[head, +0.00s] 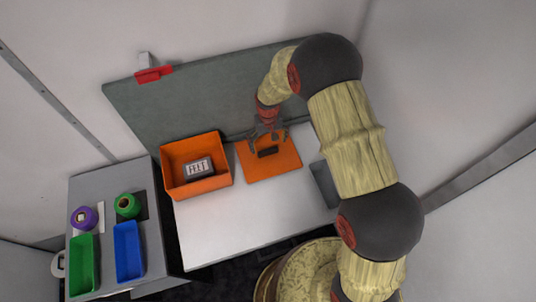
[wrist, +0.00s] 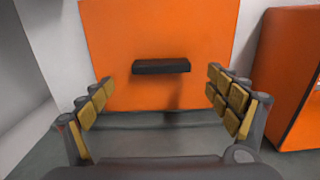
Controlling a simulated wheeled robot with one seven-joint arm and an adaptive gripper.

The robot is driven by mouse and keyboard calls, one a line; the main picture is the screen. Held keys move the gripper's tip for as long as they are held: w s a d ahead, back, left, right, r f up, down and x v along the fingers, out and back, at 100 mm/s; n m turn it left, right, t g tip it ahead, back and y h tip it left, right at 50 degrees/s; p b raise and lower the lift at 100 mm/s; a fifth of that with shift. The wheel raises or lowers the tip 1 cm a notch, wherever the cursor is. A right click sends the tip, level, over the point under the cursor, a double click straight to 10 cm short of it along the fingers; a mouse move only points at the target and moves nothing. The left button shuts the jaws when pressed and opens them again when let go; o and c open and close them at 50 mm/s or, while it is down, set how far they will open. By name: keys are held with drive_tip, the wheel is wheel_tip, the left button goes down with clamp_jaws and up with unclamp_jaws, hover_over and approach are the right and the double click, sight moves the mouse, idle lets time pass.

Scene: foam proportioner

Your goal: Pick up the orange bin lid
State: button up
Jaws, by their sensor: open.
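The orange bin lid (head: 284,164) lies flat on the white table, just right of the orange bin. A dark bar handle (head: 268,152) sits at its middle. In the wrist view the lid (wrist: 205,30) fills the upper middle, with its handle (wrist: 160,66) between and beyond my fingertips. My gripper (head: 267,140) is over the lid near the handle. In the wrist view my gripper (wrist: 160,85) is open and empty, one padded finger on each side. I cannot tell how far the fingertips are above the lid.
The open orange bin (head: 181,183) holds a dark labelled box (head: 198,168). A grey panel (head: 200,100) stands behind. A grey flat item (head: 324,184) lies to the right. A side table holds green (head: 84,265) and blue (head: 129,252) trays. The table's front is clear.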

sight(268, 150)
drive_tip(key=shift+s+a+f, duration=0.1)
drive_tip(key=shift+s+f, duration=0.05)
drive_tip(key=shift+f, duration=2.55)
drive_tip(key=c, duration=0.3)
drive_tip(key=c, duration=1)
